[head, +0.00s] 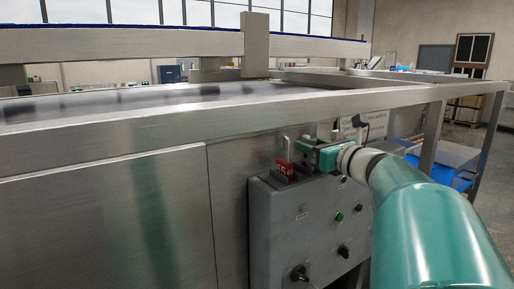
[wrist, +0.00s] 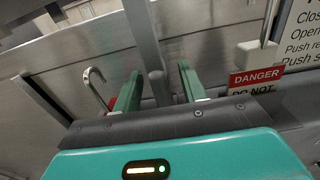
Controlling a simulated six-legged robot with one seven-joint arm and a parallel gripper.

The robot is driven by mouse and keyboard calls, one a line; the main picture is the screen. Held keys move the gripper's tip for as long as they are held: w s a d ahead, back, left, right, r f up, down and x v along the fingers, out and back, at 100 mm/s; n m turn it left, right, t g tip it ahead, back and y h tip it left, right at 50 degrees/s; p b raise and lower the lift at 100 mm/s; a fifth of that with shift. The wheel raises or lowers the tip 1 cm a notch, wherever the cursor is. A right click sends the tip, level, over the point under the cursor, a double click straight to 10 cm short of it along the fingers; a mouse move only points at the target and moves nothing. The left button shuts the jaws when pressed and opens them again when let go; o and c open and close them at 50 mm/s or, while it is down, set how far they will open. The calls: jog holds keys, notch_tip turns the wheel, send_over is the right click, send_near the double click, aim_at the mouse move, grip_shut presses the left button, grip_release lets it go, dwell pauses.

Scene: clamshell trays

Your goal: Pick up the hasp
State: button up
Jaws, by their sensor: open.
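The hasp (head: 285,168) is red with a silver hooked shackle. In the head view it stands at the top edge of a grey control box. In the wrist view its shackle (wrist: 97,82) rises left of my gripper (wrist: 160,92), and its red body is mostly hidden behind the left finger. My gripper is open, its two green fingers apart with no hasp between them. In the head view my gripper (head: 306,154) is close to the right of the hasp; whether they touch cannot be told.
The grey control box (head: 300,235) has several knobs and buttons on its front. A metal conveyor frame (head: 130,140) runs behind. In the wrist view a grey post (wrist: 157,85) shows between the fingers, and a red danger sign (wrist: 256,77) is at right.

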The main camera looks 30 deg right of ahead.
jog(key=shift+w, duration=0.15)
jog(key=shift+c, duration=0.2)
grip_shut()
jog(key=shift+r, duration=0.15)
